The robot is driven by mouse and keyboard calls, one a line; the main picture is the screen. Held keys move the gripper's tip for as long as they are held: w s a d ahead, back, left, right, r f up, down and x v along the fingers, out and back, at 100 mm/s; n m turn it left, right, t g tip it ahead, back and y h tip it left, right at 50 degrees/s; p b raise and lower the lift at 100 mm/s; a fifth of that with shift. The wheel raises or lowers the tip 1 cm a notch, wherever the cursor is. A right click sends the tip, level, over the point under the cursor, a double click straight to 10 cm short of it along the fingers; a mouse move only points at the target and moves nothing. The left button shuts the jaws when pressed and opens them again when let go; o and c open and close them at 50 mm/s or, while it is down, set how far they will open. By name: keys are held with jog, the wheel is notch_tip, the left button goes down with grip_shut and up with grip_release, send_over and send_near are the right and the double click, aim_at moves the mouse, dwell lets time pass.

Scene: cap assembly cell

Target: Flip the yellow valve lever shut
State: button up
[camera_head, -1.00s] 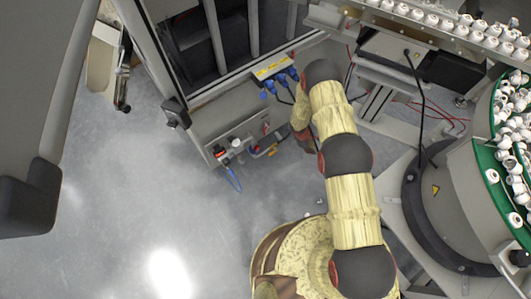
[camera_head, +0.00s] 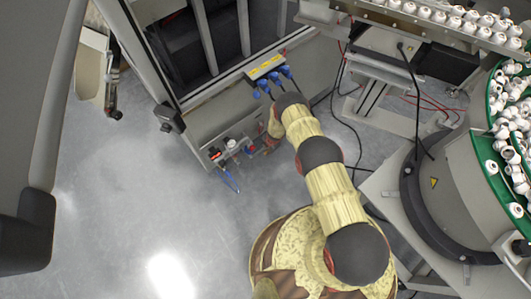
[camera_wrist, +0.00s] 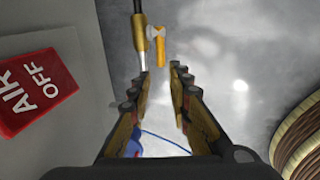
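The yellow valve lever (camera_wrist: 161,52) is a short upright bar at the upper middle of the wrist view, beside a brass fitting (camera_wrist: 139,32) on a pipe. My gripper (camera_wrist: 160,76) is open, with a gap between its two fingers. The lever shows in line with that gap, just beyond the fingertips; I see no contact. In the head view my gripper (camera_head: 268,147) is low beside the machine's side panel, small and partly hidden by my arm. I cannot make out the lever there.
A red "AIR OFF" sign (camera_wrist: 36,90) is on the grey panel left of my gripper. Blue connectors (camera_head: 270,82) and a blue hose (camera_head: 229,181) are close by. A bowl feeder with white caps (camera_head: 508,135) stands at the right. Open floor (camera_head: 110,200) lies to the left.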

jog(key=f+b, duration=0.1)
jog(key=f, duration=0.1)
jog(key=f+b, duration=0.2)
jog(key=f, duration=0.1)
jog(key=w+f+b, duration=0.1)
jog(key=f+b, duration=0.1)
jog(key=shift+a+f, duration=0.15)
jog(key=shift+a, duration=0.2)
jog(key=shift+c, duration=1.3)
grip_shut()
